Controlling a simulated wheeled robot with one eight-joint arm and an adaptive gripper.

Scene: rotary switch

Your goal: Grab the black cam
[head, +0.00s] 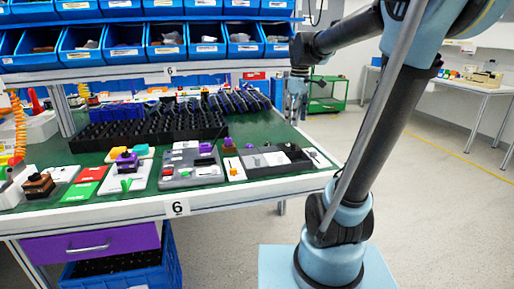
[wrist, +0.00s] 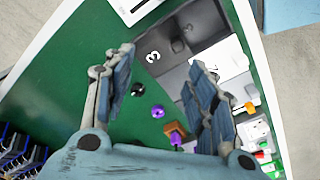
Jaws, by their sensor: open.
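In the wrist view a small black round part (wrist: 137,89) lies on the green table mat, between my finger pads and nearer the left one. It looks like the black cam. In the head view my gripper (head: 297,108) hangs pointing down near the table's right edge. The small round part is not clear in that view.
Purple parts (wrist: 157,111) lie close to the round black part. The dark tray (wrist: 152,42) and grey-white trays line the table edge. In the head view black racks (head: 150,128) fill the table's back, and blue bins (head: 124,41) stand above.

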